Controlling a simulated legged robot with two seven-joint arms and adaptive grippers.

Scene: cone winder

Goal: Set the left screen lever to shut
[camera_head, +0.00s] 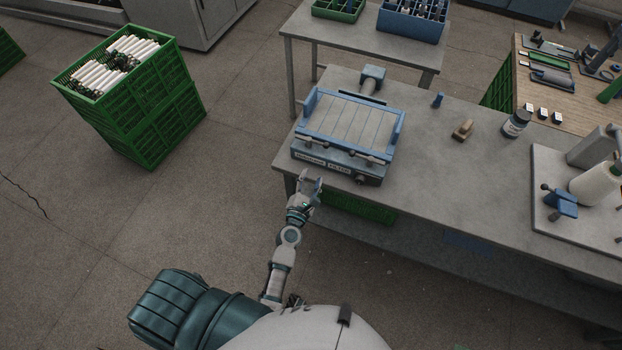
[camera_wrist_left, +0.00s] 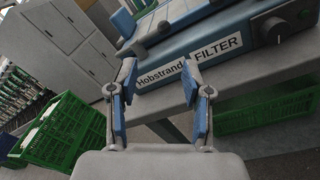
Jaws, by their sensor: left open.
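The blue and grey filter unit (camera_head: 348,127) sits on the near left corner of the grey table. Two small levers lie along its front top edge: the left screen lever (camera_head: 314,146) and the right lever (camera_head: 370,159). How far the left lever is turned is too small to tell. My left gripper (camera_head: 311,180) is just in front of and below the unit's left front, apart from the lever. In the left wrist view its fingers (camera_wrist_left: 163,102) are spread and empty before the unit's "Hobstrand FILTER" label (camera_wrist_left: 188,62). My right gripper is not in view.
A dark knob (camera_head: 361,180) is on the unit's front right. A green crate (camera_head: 358,206) stands below the tabletop. Stacked green crates with white tubes (camera_head: 130,95) stand on the floor to the left. A jar (camera_head: 516,123) and small items stand right of the unit.

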